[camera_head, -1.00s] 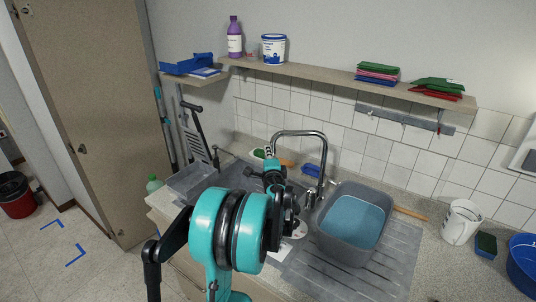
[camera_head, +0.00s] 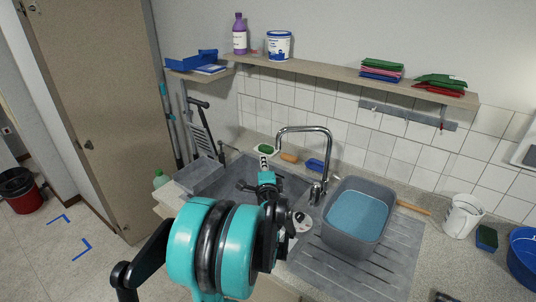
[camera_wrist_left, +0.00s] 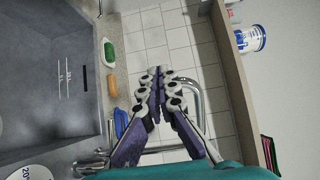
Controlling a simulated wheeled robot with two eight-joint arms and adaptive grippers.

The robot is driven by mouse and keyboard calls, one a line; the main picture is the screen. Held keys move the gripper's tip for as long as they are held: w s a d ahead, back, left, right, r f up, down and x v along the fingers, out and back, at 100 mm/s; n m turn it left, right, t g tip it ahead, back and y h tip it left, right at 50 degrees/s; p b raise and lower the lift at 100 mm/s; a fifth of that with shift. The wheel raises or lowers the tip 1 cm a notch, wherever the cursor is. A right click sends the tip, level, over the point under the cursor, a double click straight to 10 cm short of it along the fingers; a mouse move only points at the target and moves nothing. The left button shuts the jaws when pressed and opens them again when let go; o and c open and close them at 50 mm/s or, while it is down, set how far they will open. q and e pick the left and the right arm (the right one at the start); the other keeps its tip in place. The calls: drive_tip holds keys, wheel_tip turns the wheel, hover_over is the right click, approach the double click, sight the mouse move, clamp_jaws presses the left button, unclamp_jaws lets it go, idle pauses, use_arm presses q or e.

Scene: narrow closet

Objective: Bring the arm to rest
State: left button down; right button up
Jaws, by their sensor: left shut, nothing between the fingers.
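My left arm rises from the bottom of the head view, its large teal and black joint in front. My left gripper (camera_head: 264,152) is above the far part of the sink, left of the tap (camera_head: 326,150). In the left wrist view its fingers (camera_wrist_left: 159,76) meet at the tips, shut and empty. The tap's curved pipe (camera_wrist_left: 190,100) shows behind the fingers there; I cannot tell the gap between them. My right gripper is not in view.
A grey basin (camera_head: 337,232) with blue inside stands right of the tap. A white mug (camera_head: 461,217) and blue tub (camera_head: 522,262) stand farther right. A shelf (camera_head: 340,76) runs above the counter.

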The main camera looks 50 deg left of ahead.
use_arm(q)
drive_tip(key=s, duration=0.1)
drive_tip(key=s+d, duration=0.1)
drive_tip(key=s, duration=0.2)
drive_tip(key=shift+d+r, duration=0.1)
drive_tip(key=shift+d, duration=0.25)
